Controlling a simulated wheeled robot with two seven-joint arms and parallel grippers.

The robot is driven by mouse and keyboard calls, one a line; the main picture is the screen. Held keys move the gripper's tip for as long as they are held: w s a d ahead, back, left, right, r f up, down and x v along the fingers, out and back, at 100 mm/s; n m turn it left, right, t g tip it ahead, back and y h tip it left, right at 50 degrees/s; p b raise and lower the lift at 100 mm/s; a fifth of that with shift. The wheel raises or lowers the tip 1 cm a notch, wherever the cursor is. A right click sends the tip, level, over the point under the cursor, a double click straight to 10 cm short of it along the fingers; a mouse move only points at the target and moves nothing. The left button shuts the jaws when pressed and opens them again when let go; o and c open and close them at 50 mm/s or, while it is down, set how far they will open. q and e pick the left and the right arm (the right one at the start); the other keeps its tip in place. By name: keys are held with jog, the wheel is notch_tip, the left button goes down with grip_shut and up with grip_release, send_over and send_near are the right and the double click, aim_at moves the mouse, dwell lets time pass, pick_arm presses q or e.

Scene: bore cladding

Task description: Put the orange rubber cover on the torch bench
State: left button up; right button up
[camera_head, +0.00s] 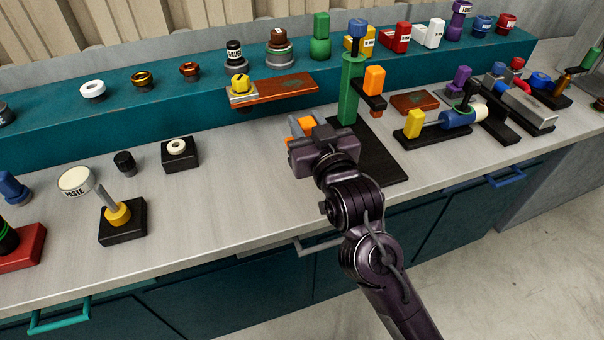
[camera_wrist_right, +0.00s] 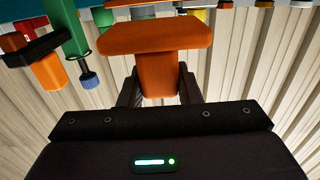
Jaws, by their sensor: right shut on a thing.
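My right gripper (camera_head: 318,140) is shut on the orange rubber cover (camera_wrist_right: 155,38), a wide flat orange piece with a narrower stem. In the wrist view the stem sits between the fingers (camera_wrist_right: 159,90). In the head view only a bit of the cover (camera_head: 307,124) shows past the gripper, above the worktop; the gripper hides the rest. Beside it stands a green post (camera_head: 351,90) on a black base (camera_head: 385,165), with an orange block (camera_head: 374,80) on a black arm. I cannot tell which fixture is the torch bench. My left gripper is out of view.
A teal shelf (camera_head: 150,108) along the back holds rings, knobs and labelled pieces. A brown board (camera_head: 285,88) juts from it. Right of the post lie a brown plate (camera_head: 415,102) and a blue-and-yellow fixture (camera_head: 457,119).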

notch_tip(320, 180, down, 8)
jog(key=shift+s+r, duration=0.1)
jog(key=shift+r, duration=0.05)
notch_tip(320, 180, down, 3)
jog(key=shift+f+b, duration=0.2)
jog(key=shift+b, duration=0.1)
jog(key=shift+f, duration=0.5)
jog(key=o, duration=1)
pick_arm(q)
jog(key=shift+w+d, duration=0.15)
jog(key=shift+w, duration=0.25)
